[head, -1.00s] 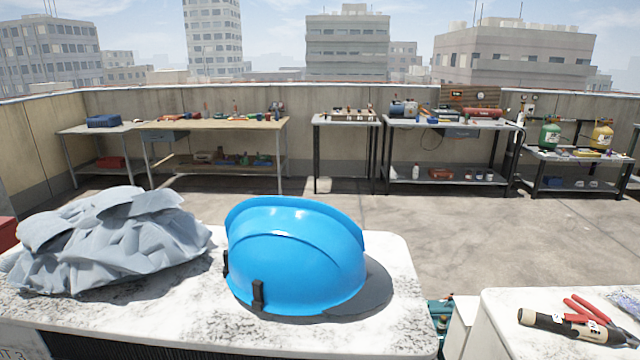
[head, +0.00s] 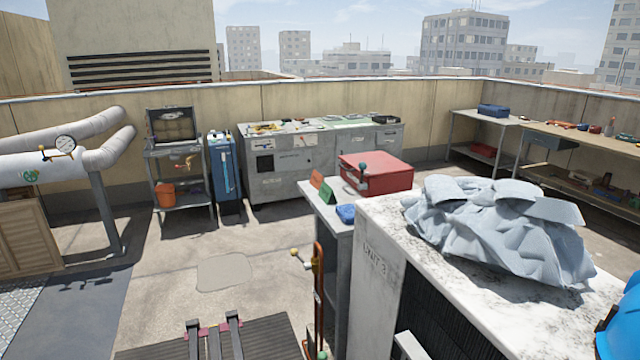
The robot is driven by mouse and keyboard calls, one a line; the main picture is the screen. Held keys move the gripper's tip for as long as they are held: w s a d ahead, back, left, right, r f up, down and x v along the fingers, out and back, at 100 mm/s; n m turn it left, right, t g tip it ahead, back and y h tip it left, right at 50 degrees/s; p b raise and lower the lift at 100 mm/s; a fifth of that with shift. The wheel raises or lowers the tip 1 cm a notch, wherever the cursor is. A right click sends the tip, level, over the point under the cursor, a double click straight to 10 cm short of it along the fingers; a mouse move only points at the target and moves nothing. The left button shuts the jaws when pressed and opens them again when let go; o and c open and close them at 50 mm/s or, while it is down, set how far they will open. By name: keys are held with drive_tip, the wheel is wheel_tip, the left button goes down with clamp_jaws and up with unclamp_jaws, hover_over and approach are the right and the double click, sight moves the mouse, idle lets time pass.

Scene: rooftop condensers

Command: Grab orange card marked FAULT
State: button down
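A small orange card (head: 316,180) stands tilted at the left end of a grey stand (head: 338,226), in the middle of the head view. It is too small for me to read any marking on it. A green card (head: 327,192) stands right beside it, slightly nearer to me.
A red case (head: 376,172) is behind the cards. A blue item (head: 346,213) lies in front of them. A white-topped unit (head: 392,222) with a crumpled grey tarp (head: 500,235) stands to the right. An upright orange-brown pipe (head: 318,290) rises in front. Floor is open to the left.

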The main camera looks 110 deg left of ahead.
drive_tip(key=c, duration=2.5)
unclamp_jaws()
drive_tip(key=o, duration=2.3)
drive_tip(key=shift+o, duration=0.2)
